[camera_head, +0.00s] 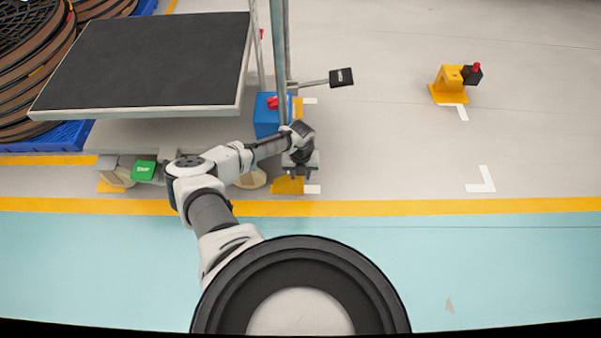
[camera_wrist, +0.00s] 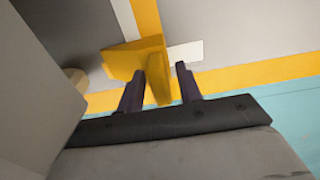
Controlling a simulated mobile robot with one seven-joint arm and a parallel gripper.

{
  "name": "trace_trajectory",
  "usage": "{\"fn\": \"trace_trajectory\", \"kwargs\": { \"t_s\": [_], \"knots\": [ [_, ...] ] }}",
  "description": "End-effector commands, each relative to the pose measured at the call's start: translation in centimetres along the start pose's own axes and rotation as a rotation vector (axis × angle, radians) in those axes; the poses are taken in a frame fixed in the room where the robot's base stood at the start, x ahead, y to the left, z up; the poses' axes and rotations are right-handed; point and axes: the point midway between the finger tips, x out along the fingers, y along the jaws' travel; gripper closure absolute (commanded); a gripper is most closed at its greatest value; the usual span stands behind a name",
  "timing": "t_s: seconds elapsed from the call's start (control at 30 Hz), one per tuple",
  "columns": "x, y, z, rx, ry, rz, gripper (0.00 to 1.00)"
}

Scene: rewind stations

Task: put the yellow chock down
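The yellow chock (camera_head: 287,186) sits on the floor beside a white floor mark (camera_head: 312,189), below the near right corner of the cart. In the wrist view the chock (camera_wrist: 152,62) shows a flat base and a raised fin. My gripper (camera_head: 301,175) is just over it, pointing down. In the wrist view my gripper's two dark fingers (camera_wrist: 160,70) stand apart on either side of the fin, with a gap showing on the right side. The gripper is open. Whether a finger touches the chock on the left cannot be told.
A cart with a dark top (camera_head: 150,60) stands at the left, with a blue box (camera_head: 266,116), a post and a black pedal-like plate (camera_head: 341,77) near my arm. A yellow block with a red knob (camera_head: 450,84) stands farther right. Floor around the white corner mark (camera_head: 482,180) is clear.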

Motion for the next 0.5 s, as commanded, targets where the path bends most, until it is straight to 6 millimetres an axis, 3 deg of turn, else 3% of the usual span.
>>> {"fn": "trace_trajectory", "kwargs": {
  "t_s": [0.3,0.5],
  "knots": [
    [-0.3,0.0,0.0,0.000,-0.001,0.000,0.62],
    [-3.0,0.0,0.1,-0.001,-0.002,-0.002,0.62]
  ]
}}
